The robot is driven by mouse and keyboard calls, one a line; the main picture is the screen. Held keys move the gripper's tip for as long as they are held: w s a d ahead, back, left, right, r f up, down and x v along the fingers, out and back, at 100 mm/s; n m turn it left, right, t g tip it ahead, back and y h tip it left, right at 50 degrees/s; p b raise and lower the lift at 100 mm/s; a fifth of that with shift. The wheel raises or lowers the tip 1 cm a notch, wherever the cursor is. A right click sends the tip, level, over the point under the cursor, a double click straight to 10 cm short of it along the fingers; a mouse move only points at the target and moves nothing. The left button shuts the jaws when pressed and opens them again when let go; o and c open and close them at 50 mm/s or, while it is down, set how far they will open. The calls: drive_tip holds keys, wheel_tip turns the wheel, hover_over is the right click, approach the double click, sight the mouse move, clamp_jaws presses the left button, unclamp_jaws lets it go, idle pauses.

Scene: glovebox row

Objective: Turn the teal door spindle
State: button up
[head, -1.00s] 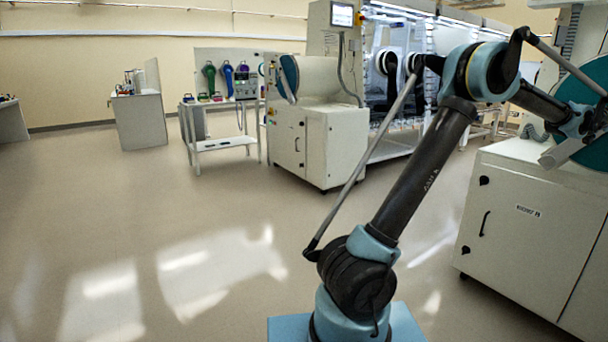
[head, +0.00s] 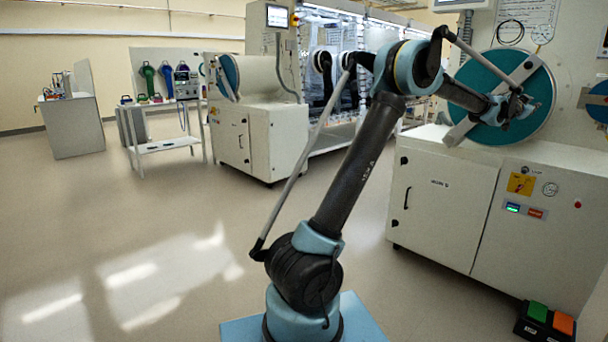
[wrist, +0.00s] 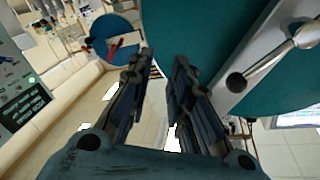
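The large round teal door (head: 490,75) is on the white cabinet at the right in the head view, with a grey bar slanting across its face. The door also fills the top of the wrist view (wrist: 195,30). There, a silver rod-like handle (wrist: 272,58), which looks like the spindle's, runs along the grey bar at the right, from a dark knob to a rounded end. My gripper (wrist: 164,60) is open and empty, its fingers beside the handle with a gap between. In the head view my gripper (head: 515,105) is in front of the door; contact cannot be told.
A white cabinet (head: 440,195) stands below the door. A pedal box with green and orange pads (head: 550,320) is on the floor at lower right. A second blue disc (head: 597,100) is at the right edge. Open floor (head: 150,230) lies to the left.

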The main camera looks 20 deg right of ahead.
drive_tip(key=w+a+f+n+t+y, duration=0.1)
drive_tip(key=w+a+n+t+y, duration=0.15)
drive_tip(key=w+a, duration=1)
drive_tip(key=w+a+n+t+y, duration=0.25)
drive_tip(key=w+a, duration=0.75)
drive_tip(key=a, duration=0.5)
drive_tip(key=w+a+f+n+y, duration=0.2)
drive_tip(key=a, duration=0.8)
drive_tip(key=w+a+f+n+y, duration=0.2)
drive_tip(key=a, duration=0.8)
drive_tip(key=w+a+f+n+y, duration=0.2)
drive_tip(key=a, duration=0.7)
drive_tip(key=s+a+f+n+g+y, duration=0.15)
drive_tip(key=s+a+f, duration=0.25)
drive_tip(key=a, duration=0.6)
drive_tip(key=s+a+f+n+y, duration=0.2)
drive_tip(key=s+a+f, duration=0.1)
drive_tip(key=a, duration=0.7)
drive_tip(key=s+a+f+n+y, duration=0.1)
drive_tip(key=s+a+f, duration=0.3)
drive_tip(key=a, duration=0.5)
drive_tip(key=s+a+f+n+g+y, duration=0.1)
drive_tip(key=s+a+f+n+g, duration=0.1)
drive_tip(key=s+a+f, duration=0.6)
drive_tip(key=s+a+f+n+g+y, duration=0.1)
drive_tip(key=s+a+f+n+g, duration=0.2)
drive_tip(key=s+a+f, duration=0.5)
drive_tip(key=s+f+n, duration=0.1)
drive_tip(key=s+f, duration=0.1)
drive_tip(key=s, duration=0.5)
